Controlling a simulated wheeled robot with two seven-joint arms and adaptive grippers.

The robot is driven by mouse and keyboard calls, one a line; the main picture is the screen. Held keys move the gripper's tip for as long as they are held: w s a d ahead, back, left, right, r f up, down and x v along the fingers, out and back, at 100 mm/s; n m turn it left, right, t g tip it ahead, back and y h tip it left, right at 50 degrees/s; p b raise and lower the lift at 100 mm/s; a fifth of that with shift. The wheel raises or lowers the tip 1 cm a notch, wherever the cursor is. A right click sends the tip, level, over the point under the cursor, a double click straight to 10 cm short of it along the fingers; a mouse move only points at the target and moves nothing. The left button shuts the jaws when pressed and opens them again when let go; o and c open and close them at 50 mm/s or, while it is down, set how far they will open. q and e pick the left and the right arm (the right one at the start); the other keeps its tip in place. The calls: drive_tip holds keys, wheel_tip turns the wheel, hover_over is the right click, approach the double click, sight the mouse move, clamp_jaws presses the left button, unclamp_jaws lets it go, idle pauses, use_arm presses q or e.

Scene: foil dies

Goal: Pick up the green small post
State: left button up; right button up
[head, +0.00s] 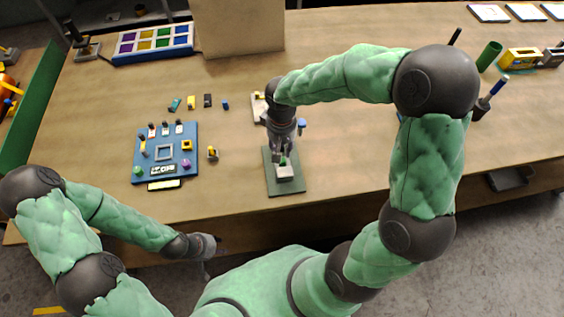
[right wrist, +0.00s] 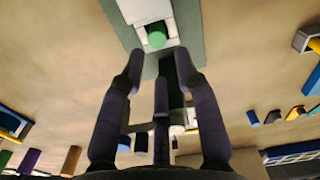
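A small green post (head: 283,161) stands on a white block (head: 285,173) on a dark green plate (head: 284,187) near the table's front edge. The post (right wrist: 157,38) also shows in the right wrist view, just beyond the fingertips. My right gripper (head: 281,150) points down close to it in the head view. In the right wrist view my right gripper (right wrist: 158,70) has its fingers spread, with nothing between them and apart from the post. My left gripper (head: 207,245) hangs off the front edge of the table, and its fingers are too unclear to read.
A blue board (head: 143,158) with several small parts, including another green piece (head: 138,171), lies left of the plate. Several small coloured blocks lie behind it. A blue tray (head: 127,57) and a brown box (head: 236,27) stand at the back. The table (head: 345,150) right of the plate is clear.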

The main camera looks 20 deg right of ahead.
sight(283, 160)
drive_tip(key=shift+s+f, duration=0.15)
drive_tip(key=shift+f, duration=0.2)
drive_tip(key=f, duration=0.1)
drive_tip(key=f+b, duration=0.1)
drive_tip(key=f, duration=0.2)
drive_tip(key=shift+s+f+b, duration=0.25)
drive_tip(key=shift+f+b, duration=0.05)
drive_tip(key=shift+b, duration=0.1)
clamp_jaws()
